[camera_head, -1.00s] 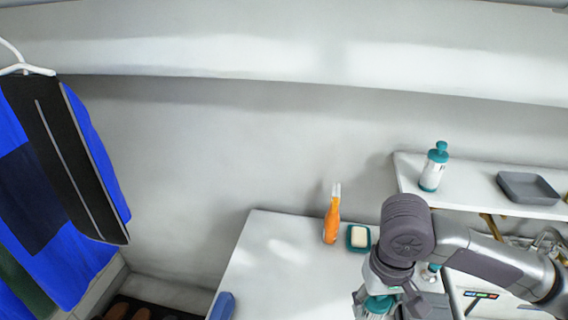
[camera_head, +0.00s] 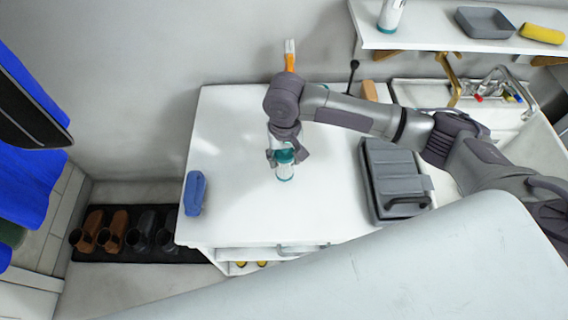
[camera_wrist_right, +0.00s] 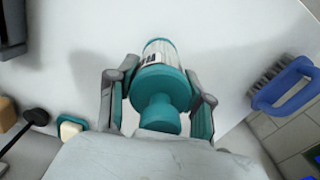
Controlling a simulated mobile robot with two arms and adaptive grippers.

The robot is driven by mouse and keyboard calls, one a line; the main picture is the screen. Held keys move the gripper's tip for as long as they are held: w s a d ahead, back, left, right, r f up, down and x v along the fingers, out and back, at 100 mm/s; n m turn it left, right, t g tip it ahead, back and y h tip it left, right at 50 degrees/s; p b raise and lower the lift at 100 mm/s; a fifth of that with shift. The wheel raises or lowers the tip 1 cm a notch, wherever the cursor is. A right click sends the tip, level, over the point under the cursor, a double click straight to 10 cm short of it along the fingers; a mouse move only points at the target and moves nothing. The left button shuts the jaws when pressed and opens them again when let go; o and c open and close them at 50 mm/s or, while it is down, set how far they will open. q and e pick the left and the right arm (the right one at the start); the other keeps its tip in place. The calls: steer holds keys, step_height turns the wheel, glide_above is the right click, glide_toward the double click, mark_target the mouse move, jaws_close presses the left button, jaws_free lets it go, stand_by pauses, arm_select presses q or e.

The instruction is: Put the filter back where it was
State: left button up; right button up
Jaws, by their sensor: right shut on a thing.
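The filter, a white cylinder with teal ends (camera_head: 284,168), is upright over the white counter (camera_head: 235,125) in the head view. My right gripper (camera_head: 287,157) is shut around it from above. In the right wrist view the filter (camera_wrist_right: 160,82) sits between the two fingers of the right gripper (camera_wrist_right: 157,105), with its teal top toward the camera and its printed white side beyond. I cannot tell whether its lower end touches the counter. My left gripper is not in view.
A blue brush (camera_head: 194,193) lies at the counter's left edge. A grey case (camera_head: 392,178) lies to the right, beside the sink. An orange bottle (camera_head: 290,62) stands behind my arm. A wall shelf (camera_head: 430,42) holds a grey tray (camera_head: 485,23).

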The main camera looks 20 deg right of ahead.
mark_target(285, 167)
steer(key=shift+f, duration=2.05)
steer(key=o, duration=1.3)
steer(key=shift+f, duration=0.15)
steer(key=shift+c, duration=0.2)
